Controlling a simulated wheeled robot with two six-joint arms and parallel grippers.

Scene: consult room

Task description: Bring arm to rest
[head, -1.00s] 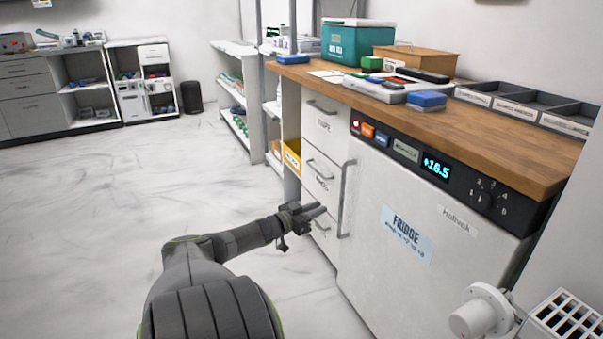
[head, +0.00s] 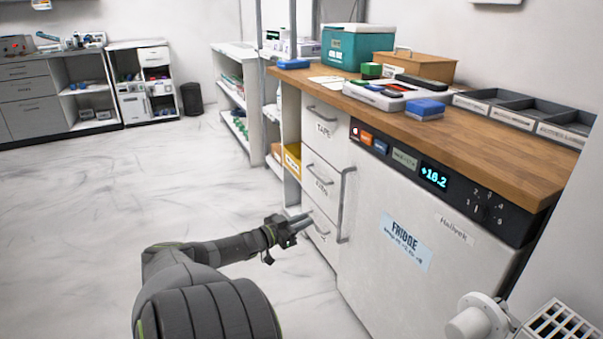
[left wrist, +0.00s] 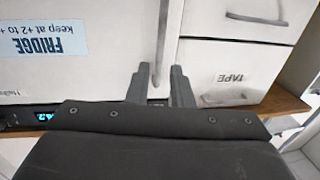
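My left gripper (head: 307,222) reaches in from the left, low in front of the drawers beside the fridge. It is empty. In the left wrist view its two fingers (left wrist: 160,86) stand apart, with the long fridge handle (left wrist: 163,42) showing beyond the gap. The handle (head: 345,205) looks clear of the fingers in the head view. The white fridge (head: 390,210) is shut, and its display (head: 434,174) reads about +16.2. My right gripper is not in view.
A wooden counter (head: 470,140) above the fridge holds a teal box (head: 345,48), a wooden box, blue items and grey trays (head: 525,112). Labelled drawers (head: 322,128) stand left of the fridge. A white fitting and grille (head: 560,320) sit at bottom right. The floor at left is clear.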

